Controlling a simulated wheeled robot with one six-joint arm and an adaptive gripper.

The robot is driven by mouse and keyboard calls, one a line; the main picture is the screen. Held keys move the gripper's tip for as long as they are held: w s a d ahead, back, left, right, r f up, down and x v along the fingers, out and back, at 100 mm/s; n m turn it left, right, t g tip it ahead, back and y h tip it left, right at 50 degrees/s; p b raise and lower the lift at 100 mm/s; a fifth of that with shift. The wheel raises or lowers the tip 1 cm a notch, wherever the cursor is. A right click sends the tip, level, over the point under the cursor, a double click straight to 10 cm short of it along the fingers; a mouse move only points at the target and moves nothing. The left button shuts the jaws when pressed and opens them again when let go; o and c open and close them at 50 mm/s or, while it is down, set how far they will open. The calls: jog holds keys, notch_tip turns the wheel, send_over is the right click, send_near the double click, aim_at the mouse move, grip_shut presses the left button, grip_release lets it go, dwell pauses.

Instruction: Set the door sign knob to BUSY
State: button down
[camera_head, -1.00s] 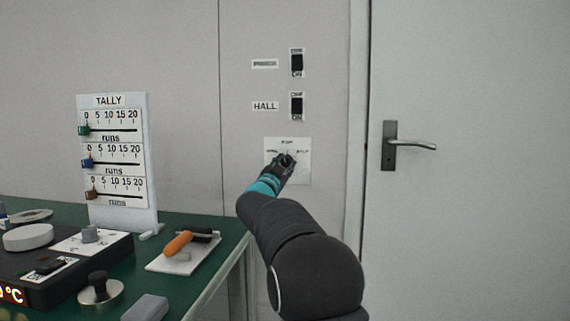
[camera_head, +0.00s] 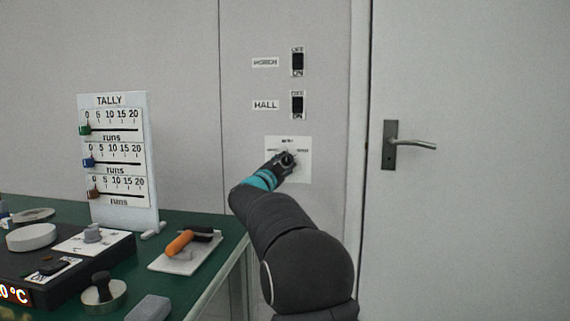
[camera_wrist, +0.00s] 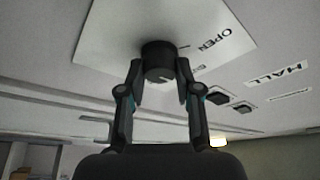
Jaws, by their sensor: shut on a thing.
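The door sign knob is a dark round knob (camera_wrist: 158,62) on a white plate (camera_wrist: 110,25) in the wrist view. The plate also shows on the wall in the head view (camera_head: 303,172). My gripper (camera_wrist: 157,75) is shut on the knob, with one finger on either side of it. In the wrist view the word OPEN is readable on the plate, with part of another word beside it. A pale mark shows on the knob's face. In the head view my gripper (camera_head: 287,160) covers most of the knob and the plate's small words are too blurred to read.
Two wall switches, the upper one (camera_head: 298,62) and the one labelled HALL (camera_head: 298,104), sit above the plate. A door with a lever handle (camera_head: 412,145) is to the right. A green table (camera_head: 215,265) with a TALLY board (camera_head: 150,215) and several tools stands at left.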

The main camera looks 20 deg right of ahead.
jog(key=c, duration=0.8)
grip_release()
jog(key=v, duration=1.2)
jog(key=shift+a+r, duration=0.1)
